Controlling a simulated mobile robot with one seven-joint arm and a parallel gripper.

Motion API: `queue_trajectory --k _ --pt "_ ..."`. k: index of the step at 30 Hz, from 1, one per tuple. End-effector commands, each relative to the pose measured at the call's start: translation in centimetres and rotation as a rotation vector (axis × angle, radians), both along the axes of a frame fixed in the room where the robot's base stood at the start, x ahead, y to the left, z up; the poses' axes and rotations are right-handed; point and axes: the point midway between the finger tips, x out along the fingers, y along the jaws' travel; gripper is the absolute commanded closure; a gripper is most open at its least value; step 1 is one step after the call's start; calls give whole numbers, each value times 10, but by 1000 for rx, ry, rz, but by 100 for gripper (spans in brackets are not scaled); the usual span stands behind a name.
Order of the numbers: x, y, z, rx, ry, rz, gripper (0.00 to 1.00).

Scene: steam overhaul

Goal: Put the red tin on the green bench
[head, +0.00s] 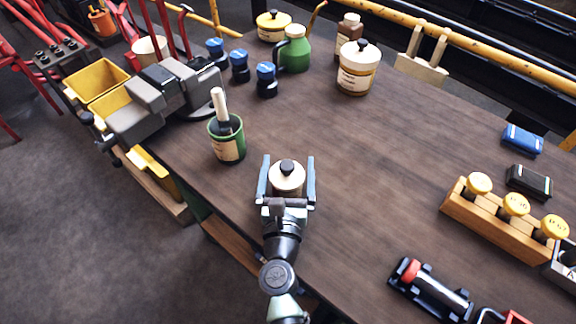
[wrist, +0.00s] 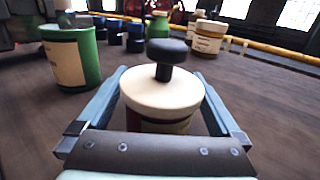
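A tin (head: 287,178) with a cream lid and black knob stands upright on the brown wooden top (head: 340,150). In the wrist view, the tin (wrist: 163,97) shows a dark red body with a pale label below the lid. My gripper (head: 287,170) is open, with one finger on each side of the tin. A small gap seems to show between fingers and tin; the tin's base is hidden. A bit of green (head: 196,206) shows under the top's left edge; I cannot tell whether this is the green bench.
A green pot with a brush (head: 227,148) stands just left of my gripper. A vise (head: 160,95), blue-capped jars (head: 267,80), a green can (head: 293,52) and a cream-lidded jar (head: 358,70) stand farther back. A wooden rack (head: 490,215) is right. The middle is clear.

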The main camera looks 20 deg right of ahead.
Motion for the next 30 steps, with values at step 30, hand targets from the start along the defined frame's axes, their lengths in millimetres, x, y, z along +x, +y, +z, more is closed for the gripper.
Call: queue_trajectory --k 30 --pt "-109 40 2 0 0 0 0"
